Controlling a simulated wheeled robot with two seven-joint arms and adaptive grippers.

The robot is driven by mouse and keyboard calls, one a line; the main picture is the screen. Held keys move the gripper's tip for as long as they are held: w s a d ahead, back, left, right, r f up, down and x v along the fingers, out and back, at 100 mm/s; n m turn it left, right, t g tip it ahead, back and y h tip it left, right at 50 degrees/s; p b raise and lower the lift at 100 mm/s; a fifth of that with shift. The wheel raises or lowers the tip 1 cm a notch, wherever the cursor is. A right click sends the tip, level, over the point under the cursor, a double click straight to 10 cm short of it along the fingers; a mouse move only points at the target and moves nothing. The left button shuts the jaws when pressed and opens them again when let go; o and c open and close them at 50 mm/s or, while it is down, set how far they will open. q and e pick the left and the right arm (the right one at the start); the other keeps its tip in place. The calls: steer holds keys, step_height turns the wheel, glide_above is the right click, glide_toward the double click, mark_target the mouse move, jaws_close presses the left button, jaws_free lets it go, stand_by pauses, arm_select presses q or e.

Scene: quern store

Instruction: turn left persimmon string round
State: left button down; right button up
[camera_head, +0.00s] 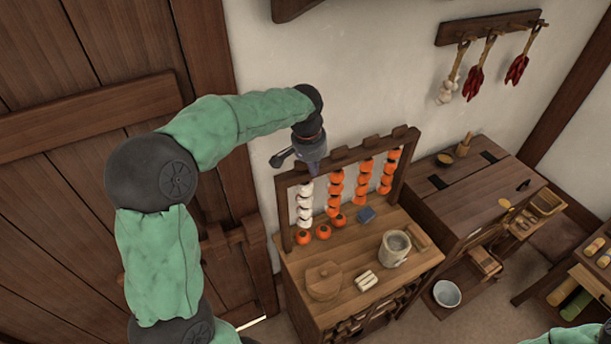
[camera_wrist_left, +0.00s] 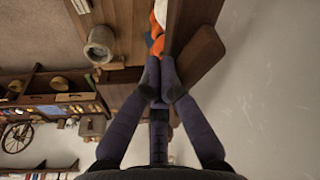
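A wooden rack (camera_head: 345,157) on a low cabinet holds several hanging persimmon strings. The left string (camera_head: 305,213) shows pale, whitish fruit. The strings to its right (camera_head: 335,187) show orange fruit. My left gripper (camera_head: 314,172) points down at the rack's top bar, just above the left string. In the left wrist view, its fingertips (camera_wrist_left: 161,80) lie close together beside the bar (camera_wrist_left: 187,25); whether anything is between them is hidden. Orange fruit (camera_wrist_left: 160,14) shows beyond the tips. My right gripper is out of view.
The cabinet top (camera_head: 345,255) bears loose persimmons (camera_head: 323,232), a blue block (camera_head: 366,215), a grey pot (camera_head: 395,248), a round lid (camera_head: 324,280) and pale rolls (camera_head: 367,281). A dark wooden chest (camera_head: 470,190) stands to the right. The wall is close behind the rack.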

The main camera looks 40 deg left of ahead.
arm_select(q)
step_height(320, 180, up, 6)
steer(key=p, duration=0.4)
steer(key=shift+w+d+p, duration=0.3)
steer(key=shift+w, duration=0.1)
stand_by(0.8)
stand_by(0.6)
